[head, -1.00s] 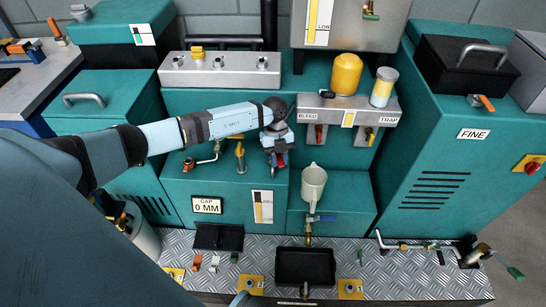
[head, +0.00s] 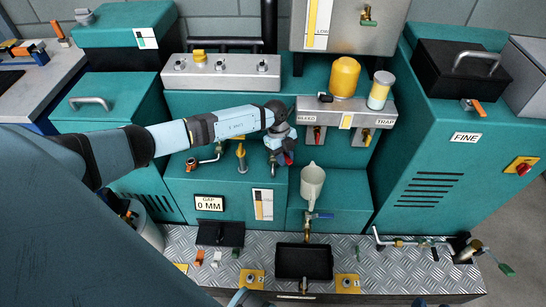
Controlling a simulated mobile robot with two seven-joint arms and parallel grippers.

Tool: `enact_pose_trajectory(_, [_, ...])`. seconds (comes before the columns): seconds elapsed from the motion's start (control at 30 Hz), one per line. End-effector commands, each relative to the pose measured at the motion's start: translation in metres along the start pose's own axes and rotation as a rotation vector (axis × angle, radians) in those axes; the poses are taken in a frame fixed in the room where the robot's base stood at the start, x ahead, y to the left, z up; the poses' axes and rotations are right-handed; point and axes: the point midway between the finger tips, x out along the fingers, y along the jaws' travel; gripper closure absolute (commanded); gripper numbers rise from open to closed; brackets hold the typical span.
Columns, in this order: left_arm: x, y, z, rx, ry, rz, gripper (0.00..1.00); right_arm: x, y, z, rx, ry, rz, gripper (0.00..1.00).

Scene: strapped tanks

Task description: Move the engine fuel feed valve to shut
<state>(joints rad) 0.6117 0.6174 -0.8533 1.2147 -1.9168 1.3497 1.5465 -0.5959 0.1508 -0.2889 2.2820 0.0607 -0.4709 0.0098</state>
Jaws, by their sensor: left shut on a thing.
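My left gripper (head: 281,154) is above the teal cabinet in the middle, its fingers pointing down. It is shut on a small valve handle, of which only a bit of red and blue shows beside the fingers. The rest of the handle is hidden by the gripper, and I cannot read a label naming it the engine fuel feed valve. Left of it on the same cabinet are a valve with an orange handle (head: 191,164) and a yellow-handled valve (head: 241,156). My right gripper is not in view.
A black tray (head: 304,262) lies on the metal deck.

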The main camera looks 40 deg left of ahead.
Motion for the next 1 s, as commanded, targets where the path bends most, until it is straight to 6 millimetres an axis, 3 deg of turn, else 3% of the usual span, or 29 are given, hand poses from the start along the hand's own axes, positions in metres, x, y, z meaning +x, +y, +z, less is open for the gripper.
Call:
enact_pose_trajectory(0.23, [-0.005, -0.011, -0.001, -0.178, 0.001, -0.063, 1.00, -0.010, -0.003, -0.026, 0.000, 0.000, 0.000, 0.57])
enact_pose_trajectory(0.73, [-0.002, -0.015, 0.002, -0.252, -0.001, -0.091, 1.00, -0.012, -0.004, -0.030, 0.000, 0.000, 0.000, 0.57])
enact_pose_trajectory(1.0, [-0.006, -0.024, 0.004, -0.407, -0.001, -0.145, 1.00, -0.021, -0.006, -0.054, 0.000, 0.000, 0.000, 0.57])
